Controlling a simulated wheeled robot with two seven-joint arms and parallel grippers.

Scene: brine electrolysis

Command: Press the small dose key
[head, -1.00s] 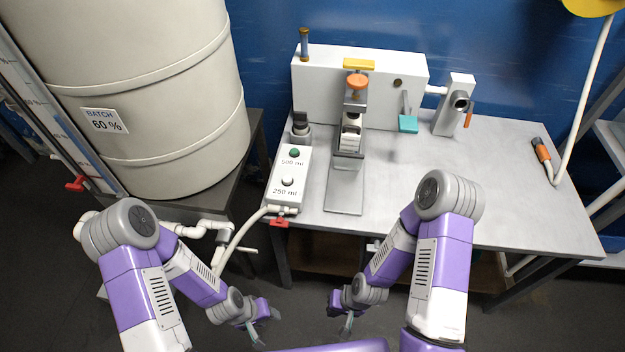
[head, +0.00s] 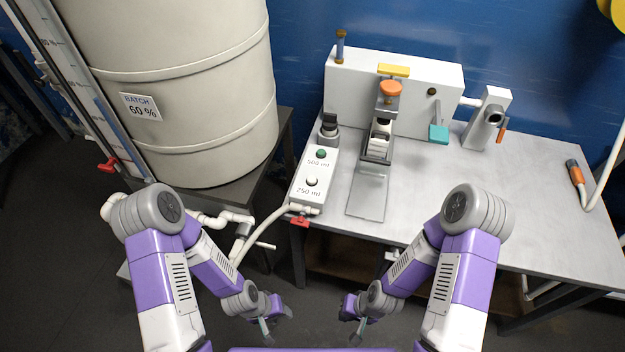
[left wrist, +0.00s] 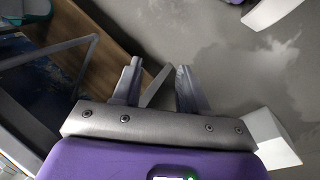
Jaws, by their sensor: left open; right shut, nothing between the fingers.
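The dosing box (head: 316,176) is a white box at the left end of the metal table. It carries a green key (head: 321,154) labelled 500 ml and a white key (head: 312,182) labelled 250 ml, nearer the front edge. My left gripper (head: 278,328) is below and in front of the table, well away from the box. It is open and empty, and its two fingers show apart in the left wrist view (left wrist: 160,88). My right gripper (head: 357,328) hangs low in front of the table to the right, shut and empty.
A large beige drum (head: 180,90) marked BATCH 60 % stands on a dark stand left of the table. A red valve handle (head: 299,221) and a pale hose (head: 255,228) are at the table's front left corner. The table's (head: 420,195) front middle is clear.

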